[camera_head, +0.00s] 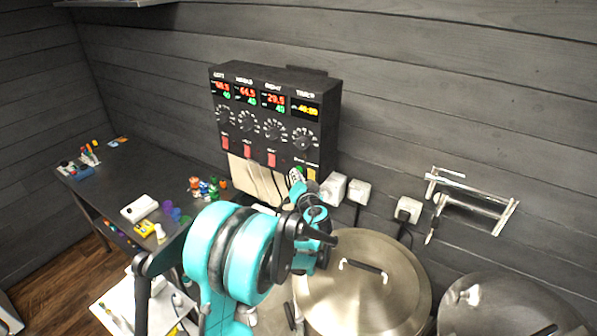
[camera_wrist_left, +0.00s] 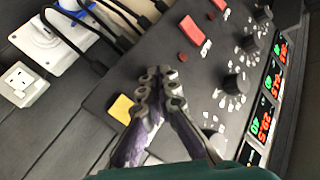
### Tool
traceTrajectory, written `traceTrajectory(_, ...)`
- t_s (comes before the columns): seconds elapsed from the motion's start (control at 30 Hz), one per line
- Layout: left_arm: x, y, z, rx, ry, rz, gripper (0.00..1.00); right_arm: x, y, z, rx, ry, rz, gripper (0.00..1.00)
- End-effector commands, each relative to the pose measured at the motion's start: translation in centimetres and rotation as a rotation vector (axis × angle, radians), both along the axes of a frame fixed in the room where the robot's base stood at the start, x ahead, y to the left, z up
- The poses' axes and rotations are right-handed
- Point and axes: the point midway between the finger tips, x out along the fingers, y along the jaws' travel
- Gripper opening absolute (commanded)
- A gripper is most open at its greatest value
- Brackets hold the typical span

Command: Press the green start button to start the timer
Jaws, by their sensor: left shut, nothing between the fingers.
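The black control box (camera_head: 262,118) hangs on the wall, with red and green readouts and a yellow timer readout (camera_head: 306,109) at its right end. The yellow button (camera_head: 312,173) sits at its lower right corner; it also shows in the left wrist view (camera_wrist_left: 122,108). A bit of green, likely the start button (camera_head: 298,171), shows beside it at my fingertips. My left gripper (camera_head: 298,180) is shut and empty, its tips at the lower right of the box. In the left wrist view the closed fingers (camera_wrist_left: 160,82) cover the green button. I cannot tell whether they touch it.
Red switches (camera_head: 248,151) and knobs (camera_head: 274,128) are close by on the box. Cables and white sockets (camera_head: 333,188) lie below it. A lidded steel kettle (camera_head: 390,290) stands below right. A dark table (camera_head: 95,185) with small items stands left.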

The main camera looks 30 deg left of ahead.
Motion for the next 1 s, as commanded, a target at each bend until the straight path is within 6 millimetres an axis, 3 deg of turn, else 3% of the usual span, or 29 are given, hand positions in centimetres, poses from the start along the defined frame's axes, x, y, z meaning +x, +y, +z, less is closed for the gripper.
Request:
traceTrajectory(0.53,0.3,0.0,0.0,0.0,-0.001,-0.001,0.0,0.0,0.0,-0.1,0.0,0.0,0.0,0.43)
traceTrajectory(1.0,-1.3,0.1,0.0,0.0,0.0,0.0,0.0,0.0,0.0,-0.6,0.0,0.0,0.0,0.43)
